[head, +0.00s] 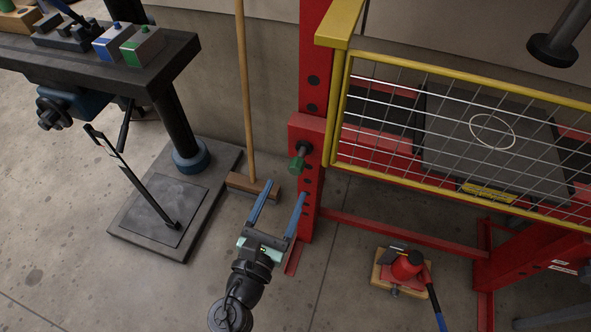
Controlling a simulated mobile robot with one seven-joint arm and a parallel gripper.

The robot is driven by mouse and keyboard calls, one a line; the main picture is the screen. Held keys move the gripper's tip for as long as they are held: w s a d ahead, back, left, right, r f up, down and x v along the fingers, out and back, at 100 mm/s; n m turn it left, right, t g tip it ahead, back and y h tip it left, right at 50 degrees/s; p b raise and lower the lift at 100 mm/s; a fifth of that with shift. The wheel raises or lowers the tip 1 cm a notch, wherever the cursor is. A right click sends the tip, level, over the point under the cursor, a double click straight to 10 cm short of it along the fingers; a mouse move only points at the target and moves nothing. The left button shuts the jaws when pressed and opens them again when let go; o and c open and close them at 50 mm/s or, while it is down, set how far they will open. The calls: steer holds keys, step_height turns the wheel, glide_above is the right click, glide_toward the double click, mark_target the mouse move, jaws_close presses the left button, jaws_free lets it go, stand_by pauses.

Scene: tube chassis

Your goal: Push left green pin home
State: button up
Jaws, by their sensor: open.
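The left green pin (297,162) sticks out from the front of the red left post (306,132) of the press frame. Its green knob stands off the post on a dark shaft, which shows between knob and post. My gripper (288,190) is open, with two long blue fingers spread apart and pointing up in the picture. In the picture the fingertips are just below the green pin, one to its left and one close under its right side. They appear apart from the pin, but the depth between them is hard to judge. Nothing is between the fingers.
A yellow mesh guard (334,120) covers the press opening to the right. A broom (247,100) leans behind my gripper, left of the post. A drill press stand (140,225) is at left. Floor in front is clear.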

mark_target(295, 172)
steer(key=x, duration=0.6)
steer(key=shift+w+d+b, duration=0.2)
steer(key=shift+w+b, duration=0.1)
jaws_close()
stand_by(1.1)
